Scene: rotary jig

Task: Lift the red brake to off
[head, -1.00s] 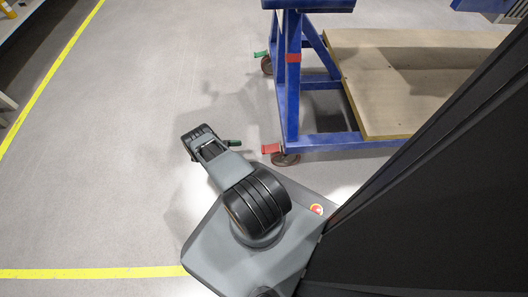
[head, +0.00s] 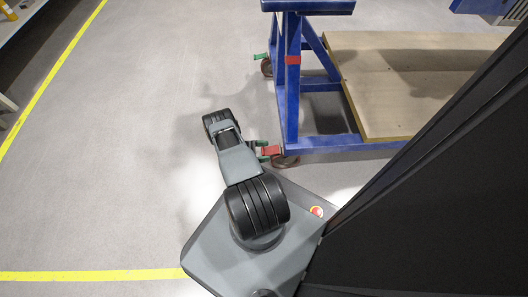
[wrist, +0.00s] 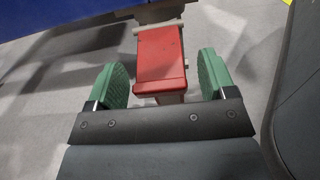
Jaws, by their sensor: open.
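The red brake (head: 271,150) is a small red pedal on the near caster of the blue jig frame in the head view. In the wrist view the red brake (wrist: 160,58) is a red block pointing toward me. My gripper (wrist: 163,80) is open, with one green finger on each side of the brake. Gaps show between the brake and both fingers. In the head view my gripper (head: 259,149) is at the brake, small and partly hidden by my arm.
The near caster wheel (head: 286,161) sits just right of the brake under the blue frame (head: 291,90). A green brake (head: 262,57) shows on the far caster. A wooden board (head: 400,80) lies on the frame. The floor to the left is clear.

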